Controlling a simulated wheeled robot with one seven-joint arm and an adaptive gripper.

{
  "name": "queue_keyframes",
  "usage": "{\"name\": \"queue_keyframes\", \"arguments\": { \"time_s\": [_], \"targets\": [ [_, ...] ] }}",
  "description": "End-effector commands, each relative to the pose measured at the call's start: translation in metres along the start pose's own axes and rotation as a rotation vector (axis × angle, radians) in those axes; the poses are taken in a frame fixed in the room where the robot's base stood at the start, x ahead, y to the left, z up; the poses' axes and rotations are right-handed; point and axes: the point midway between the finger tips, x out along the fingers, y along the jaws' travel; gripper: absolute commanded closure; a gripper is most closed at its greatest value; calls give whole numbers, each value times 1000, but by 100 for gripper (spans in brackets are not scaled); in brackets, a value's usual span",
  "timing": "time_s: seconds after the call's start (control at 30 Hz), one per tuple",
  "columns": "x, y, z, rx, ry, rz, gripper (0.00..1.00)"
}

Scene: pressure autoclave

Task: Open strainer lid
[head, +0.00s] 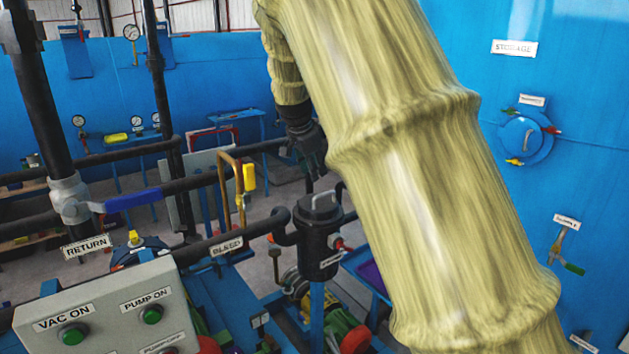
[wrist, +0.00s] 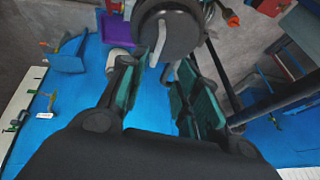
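The strainer (head: 320,240) is a dark upright cylinder in the middle of the head view. Its round dark lid (head: 321,207) is seated on top and carries a light grey handle (head: 323,195). The lid also shows at the top of the wrist view (wrist: 172,32), with the handle (wrist: 166,70) pointing toward my gripper. My gripper (head: 316,178) is above the lid, pointing down. In the wrist view my gripper (wrist: 168,72) is open, with teal-padded fingers apart and the handle's end showing between them. I see no clear contact with the handle.
The bleed pipe (head: 225,247) runs left of the strainer, and a copper pipe with a yellow handle (head: 249,177) rises behind it. A grey control box (head: 110,315) stands front left. The blue storage tank (head: 560,80) fills the right. My arm hides much of the middle.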

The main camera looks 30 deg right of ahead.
Motion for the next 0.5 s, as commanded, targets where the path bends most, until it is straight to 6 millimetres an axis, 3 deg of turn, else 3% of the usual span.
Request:
{"name": "queue_keyframes", "arguments": {
  "time_s": [0.17,0.5],
  "targets": [
    [4,2,-6,13,1,1,68],
    [54,0,-5,9,0,2,68]
  ]
}}
